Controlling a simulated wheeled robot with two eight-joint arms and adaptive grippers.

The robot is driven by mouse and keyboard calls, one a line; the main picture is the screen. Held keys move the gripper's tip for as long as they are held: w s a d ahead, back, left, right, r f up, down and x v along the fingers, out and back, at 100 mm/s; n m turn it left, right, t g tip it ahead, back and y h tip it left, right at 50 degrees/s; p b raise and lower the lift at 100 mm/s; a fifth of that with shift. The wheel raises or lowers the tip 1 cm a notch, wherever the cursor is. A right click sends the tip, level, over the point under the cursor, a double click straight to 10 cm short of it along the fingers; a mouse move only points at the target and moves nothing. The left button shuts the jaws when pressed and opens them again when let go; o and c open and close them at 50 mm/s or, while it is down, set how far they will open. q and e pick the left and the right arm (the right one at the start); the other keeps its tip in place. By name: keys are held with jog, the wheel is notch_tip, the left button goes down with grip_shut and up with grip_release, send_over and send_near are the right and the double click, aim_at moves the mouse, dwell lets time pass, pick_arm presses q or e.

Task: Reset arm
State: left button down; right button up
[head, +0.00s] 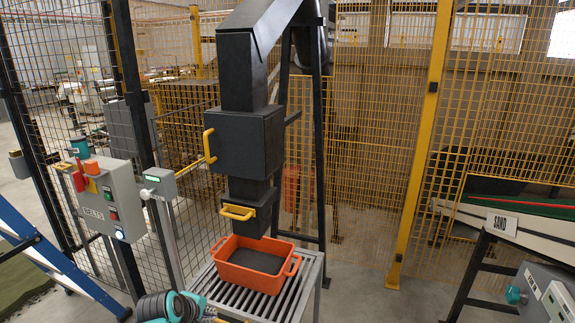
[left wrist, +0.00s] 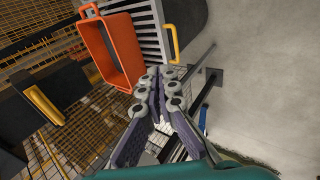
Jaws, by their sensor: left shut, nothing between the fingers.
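My left gripper (left wrist: 160,88) is shut and empty in the left wrist view, its grey linked fingers together. In the head view part of my left arm (head: 168,307), black and teal, shows at the bottom edge, left of the roller stand; the fingertips are hard to make out there. The gripper is apart from the orange crate (head: 283,281), which also shows in the left wrist view (left wrist: 133,72). My right gripper is not in view.
The crate, with a dark inside, sits on a roller stand (head: 303,302) under a black chute (head: 240,140) with yellow handles. A grey BELTS box (head: 116,198) and blue ladder (head: 50,262) stand left. A SAND conveyor (head: 502,223) stands right. Floor between is clear.

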pick_arm(q)
jog(key=s+d+r+m+y, duration=0.1)
jog(key=s+d+m, duration=0.1)
jog(key=s+m, duration=1.2)
jog(key=s, duration=0.4)
jog(key=shift+s+d, duration=0.2)
jog(key=shift+d, duration=0.2)
